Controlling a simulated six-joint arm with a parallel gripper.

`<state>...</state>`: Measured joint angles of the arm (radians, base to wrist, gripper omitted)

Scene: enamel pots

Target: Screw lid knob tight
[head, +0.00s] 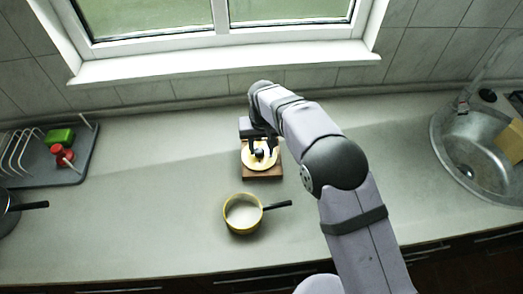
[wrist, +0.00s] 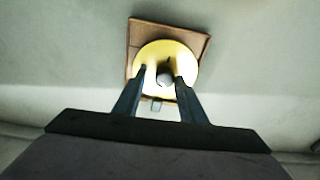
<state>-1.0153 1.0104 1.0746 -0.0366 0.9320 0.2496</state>
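A pale yellow lid (head: 264,166) lies on a square brown wooden board (head: 263,177) at the middle of the counter. Both also show in the wrist view, the lid (wrist: 166,48) as a round disc on the board (wrist: 140,31). A small knob (wrist: 165,79) with a dark part stands at the lid's middle. My gripper (wrist: 163,74) is over the lid, its two fingers apart on either side of the knob. Gaps show between knob and fingers; whether the tips are level with the knob I cannot tell. In the head view my gripper (head: 259,145) partly hides the lid.
A yellow pot (head: 243,213) with a dark handle stands in front of the board. A dish rack (head: 45,160) with a green and a red thing is at the left. A sink (head: 475,160) is at the right. The counter between is clear.

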